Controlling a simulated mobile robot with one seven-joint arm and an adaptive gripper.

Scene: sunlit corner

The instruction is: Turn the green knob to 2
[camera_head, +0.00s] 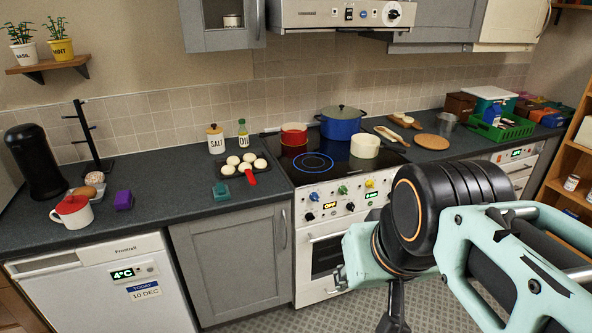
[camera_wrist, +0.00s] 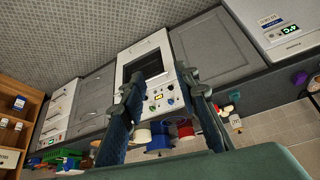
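The green knob (camera_head: 343,190) is on the front panel of the white stove (camera_head: 322,237), between a blue knob (camera_head: 314,196) and a yellow knob (camera_head: 369,183). Its marks are too small to read. The wrist view shows the panel (camera_wrist: 160,101) upside down, with small knobs whose colours are hard to tell. My gripper (camera_wrist: 158,80) is open and empty, its two dark fingers spread on either side of the panel in that view. In the head view its fingers are mostly hidden by my arm, low in front of the stove and apart from the knob.
Black knobs, an orange OFF display (camera_head: 330,205) and a green display (camera_head: 371,195) share the panel. A blue pot (camera_head: 341,127), red pot (camera_head: 294,134) and cream pot (camera_head: 365,147) stand on the cooktop. A tray of pale round items with a red handle (camera_head: 250,178) lies left.

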